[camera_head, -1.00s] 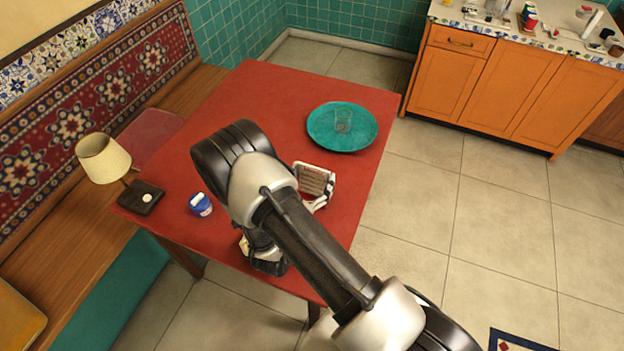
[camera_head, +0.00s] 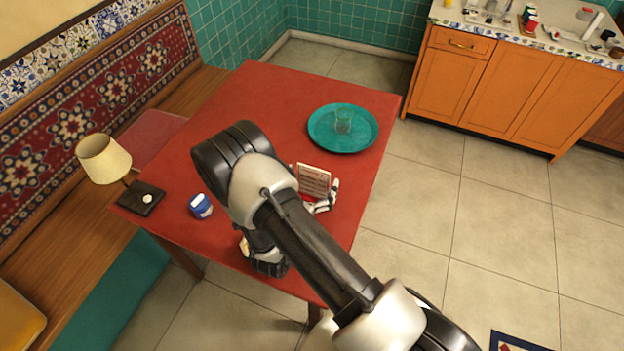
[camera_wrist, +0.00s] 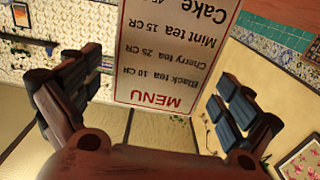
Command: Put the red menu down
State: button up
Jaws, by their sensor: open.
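The red menu (camera_head: 314,180), a pale card with red borders and lettering, stands upright or slightly tilted on the red table (camera_head: 270,100), right of my arm. My gripper (camera_head: 313,196) is open around it, with one finger showing at the menu's right side. In the wrist view the menu (camera_wrist: 170,55) fills the top middle with its text upside down. The dark finger pads of my gripper (camera_wrist: 155,95) lie apart on both sides of it, with gaps. The menu's lower edge is partly hidden by my arm in the head view.
A teal round tray (camera_head: 325,141) with a clear glass (camera_head: 343,121) lies behind the menu. A blue and white container (camera_head: 201,206) and a lamp (camera_head: 105,160) on a dark base are at left. The table's right edge is near the menu.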

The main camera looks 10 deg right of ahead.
jog(key=shift+r, duration=0.15)
jog(key=shift+s+a, duration=0.2)
jog(key=p+v, duration=0.3)
jog(key=v, duration=0.8)
jog(key=w+a+r+m+g+y, duration=0.1)
jog(key=w+a+r+g+y, duration=0.3)
jog(key=w+a+r+y, duration=0.45)
notch_tip(320, 180, up, 13)
jog(key=s+n+g+y, duration=0.1)
jog(key=n+g+y, duration=0.1)
jog(key=n+y, duration=0.15)
jog(key=s+d+r+n+g, duration=0.1)
jog(key=s+d+r, duration=0.2)
jog(key=s+d, duration=0.2)
jog(key=s+d+r+n+g+h, duration=0.1)
jog(key=s+d, duration=0.4)
jog(key=s, duration=0.7)
jog(key=s+d+r+n+g, duration=0.2)
jog(key=s+d+r, duration=0.2)
jog(key=s, duration=0.5)
jog(key=shift+d+r+n+b, duration=0.3)
jog(key=shift+d+r+n, duration=0.05)
jog(key=shift+d, duration=0.8)
